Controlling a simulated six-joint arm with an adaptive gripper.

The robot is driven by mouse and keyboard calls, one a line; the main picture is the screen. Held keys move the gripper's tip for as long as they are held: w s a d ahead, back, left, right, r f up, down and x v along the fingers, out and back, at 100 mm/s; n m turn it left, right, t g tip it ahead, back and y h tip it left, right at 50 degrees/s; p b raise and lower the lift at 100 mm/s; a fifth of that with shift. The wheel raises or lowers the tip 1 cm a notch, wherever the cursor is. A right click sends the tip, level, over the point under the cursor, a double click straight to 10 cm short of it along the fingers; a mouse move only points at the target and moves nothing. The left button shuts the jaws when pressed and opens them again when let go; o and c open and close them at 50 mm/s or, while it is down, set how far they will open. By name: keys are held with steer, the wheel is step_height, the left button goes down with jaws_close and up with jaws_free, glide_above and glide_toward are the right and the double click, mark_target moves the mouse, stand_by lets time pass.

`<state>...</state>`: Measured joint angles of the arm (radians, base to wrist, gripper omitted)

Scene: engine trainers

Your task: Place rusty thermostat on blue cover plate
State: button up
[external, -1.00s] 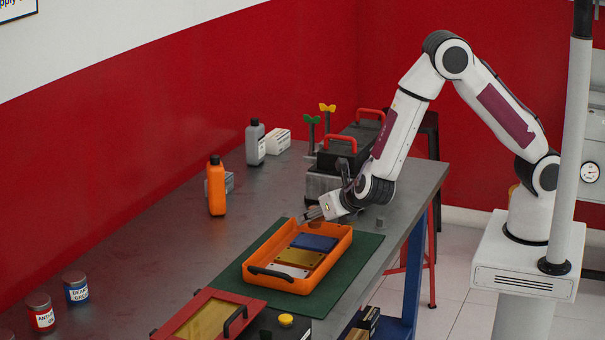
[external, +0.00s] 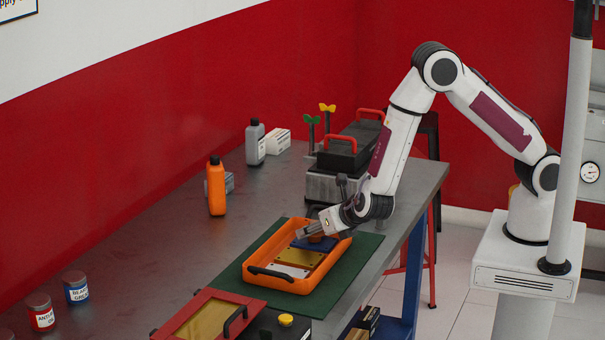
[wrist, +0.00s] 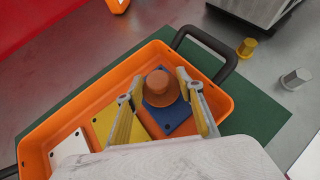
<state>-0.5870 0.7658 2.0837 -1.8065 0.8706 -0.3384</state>
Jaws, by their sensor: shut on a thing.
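The rusty thermostat (wrist: 160,84), a brownish-orange round piece with a domed top, is between the two fingers of my gripper (wrist: 154,88) in the wrist view. My gripper is shut on it. The blue cover plate (wrist: 182,128) lies directly beneath it in the orange tray (wrist: 219,101). The thermostat appears upright and at or just above the plate; I cannot tell if they touch. In the external view my gripper (external: 312,233) is low over the far end of the tray, and the blue plate (external: 303,243) is partly hidden.
A yellow plate (wrist: 104,122) and a white plate (wrist: 70,148) lie beside the blue one. The tray rests on a green mat (external: 347,267). A gold hex piece (wrist: 247,47) and a silver one (wrist: 297,78) stand outside the tray. An orange bottle (external: 216,188) stands farther back.

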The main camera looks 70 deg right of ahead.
steer(key=shift+f, duration=0.15)
steer(key=o, duration=0.8)
steer(key=shift+s+a+r, duration=0.1)
steer(key=shift+r, duration=0.15)
steer(key=v, duration=1.1)
steer(key=shift+s+a+r, duration=0.1)
steer(key=shift+s+r, duration=0.15)
steer(key=shift+s, duration=0.05)
stand_by(0.3)
